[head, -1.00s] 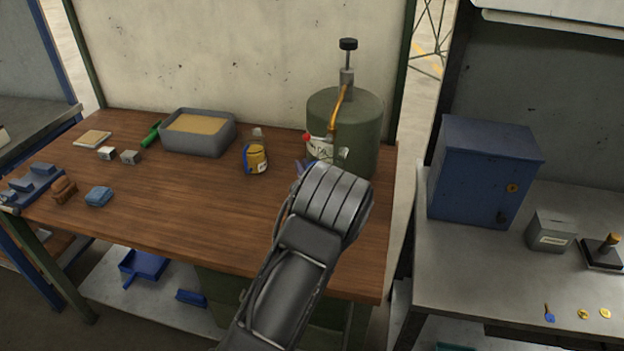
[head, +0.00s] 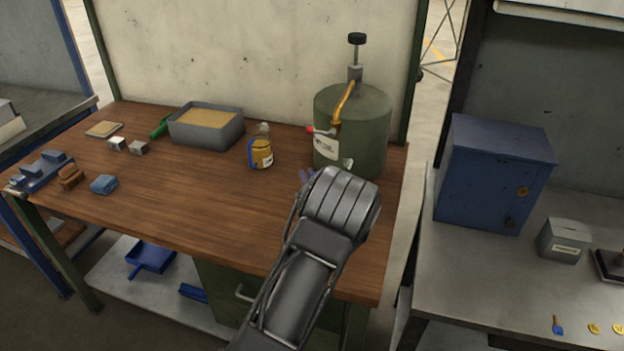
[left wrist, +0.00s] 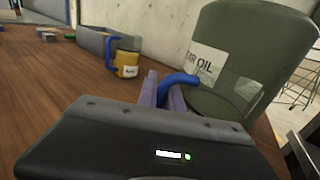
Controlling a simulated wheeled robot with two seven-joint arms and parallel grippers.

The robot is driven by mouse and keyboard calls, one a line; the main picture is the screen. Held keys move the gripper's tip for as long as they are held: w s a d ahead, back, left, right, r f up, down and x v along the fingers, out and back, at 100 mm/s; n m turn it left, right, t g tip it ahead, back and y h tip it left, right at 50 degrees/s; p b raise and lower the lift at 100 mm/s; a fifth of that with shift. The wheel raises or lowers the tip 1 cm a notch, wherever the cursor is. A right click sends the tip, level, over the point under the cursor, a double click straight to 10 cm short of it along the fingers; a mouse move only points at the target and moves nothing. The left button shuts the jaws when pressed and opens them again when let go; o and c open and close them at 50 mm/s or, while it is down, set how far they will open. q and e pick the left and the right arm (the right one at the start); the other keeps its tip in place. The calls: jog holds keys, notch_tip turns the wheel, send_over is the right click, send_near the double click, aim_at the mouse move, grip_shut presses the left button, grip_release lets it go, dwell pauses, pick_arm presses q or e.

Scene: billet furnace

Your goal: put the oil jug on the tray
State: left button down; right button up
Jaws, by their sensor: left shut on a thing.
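My left gripper (left wrist: 163,92) has its purple fingers shut on a blue curved handle (left wrist: 180,82). The handle seems to belong to a see-through jug (left wrist: 245,92) with a white label, close in front of the green oil tank. In the head view my left wrist hides most of this jug; its small label (head: 348,163) shows beside the tank. Another jug (head: 261,153), with yellow oil, a white label and a blue handle, stands upright on the wooden bench to the left of my gripper. I cannot make out a tray for sure. My right gripper is not in view.
The green oil tank (head: 352,115) with its red-tipped lever stands behind my gripper. A grey sand bin (head: 207,132) and small blocks are further left. Blue pans (head: 152,254) lie on the lower shelf. A blue cabinet (head: 494,175) stands on the right table. The bench middle is clear.

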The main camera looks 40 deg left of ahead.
pick_arm(q)
jog(key=shift+s+a+r, duration=0.15)
jog(key=shift+s, duration=0.05)
jog(key=c, duration=2)
grip_release()
jog(key=shift+w+f, duration=0.1)
jog(key=shift+f, duration=0.2)
jog(key=o, duration=0.5)
jog(key=shift+r, duration=0.1)
jog(key=shift+r, duration=0.1)
jog(key=b+v, duration=0.3)
jog(key=v, duration=0.9)
